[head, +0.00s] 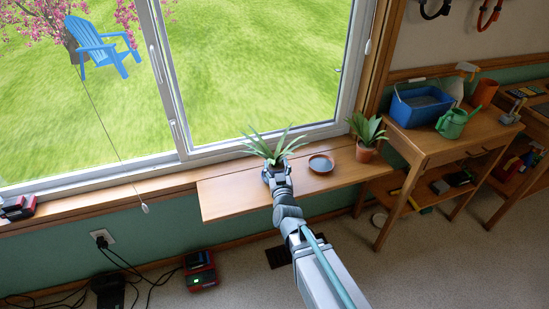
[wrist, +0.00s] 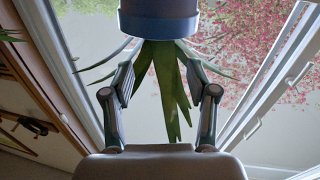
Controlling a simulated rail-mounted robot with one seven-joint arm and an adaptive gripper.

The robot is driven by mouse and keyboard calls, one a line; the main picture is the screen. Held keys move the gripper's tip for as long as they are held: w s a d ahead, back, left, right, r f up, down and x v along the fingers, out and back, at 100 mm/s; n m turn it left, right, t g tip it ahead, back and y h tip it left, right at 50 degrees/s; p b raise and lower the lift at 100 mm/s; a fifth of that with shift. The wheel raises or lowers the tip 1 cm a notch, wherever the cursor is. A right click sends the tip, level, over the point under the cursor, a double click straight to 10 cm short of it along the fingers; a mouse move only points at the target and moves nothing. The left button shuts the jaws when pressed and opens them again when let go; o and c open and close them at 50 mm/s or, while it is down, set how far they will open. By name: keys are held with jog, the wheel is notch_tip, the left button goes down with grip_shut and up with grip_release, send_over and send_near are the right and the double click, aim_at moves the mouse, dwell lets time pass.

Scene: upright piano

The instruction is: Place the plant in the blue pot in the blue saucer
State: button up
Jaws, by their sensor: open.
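The plant in the blue pot (head: 270,147) stands on the wooden sill shelf by the window, and my arm hides most of its pot in the head view. In the wrist view, which is upside down, the blue pot (wrist: 160,22) is at the top with its green leaves (wrist: 170,85) pointing down. My gripper (wrist: 160,72) is open, its fingers on either side of the leaves near the pot's rim. I cannot tell whether they touch the plant. In the head view my gripper (head: 277,168) is at the pot. The dark blue saucer (head: 321,163) is empty, just right of it.
A plant in a terracotta pot (head: 366,152) stands right of the saucer. A wooden bench (head: 425,150) with a blue bin (head: 420,106) and a green watering can (head: 455,122) is farther right. The shelf's left part (head: 225,195) is clear. The window is behind.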

jog(key=shift+p+v, duration=1.8)
jog(key=shift+v, duration=0.95)
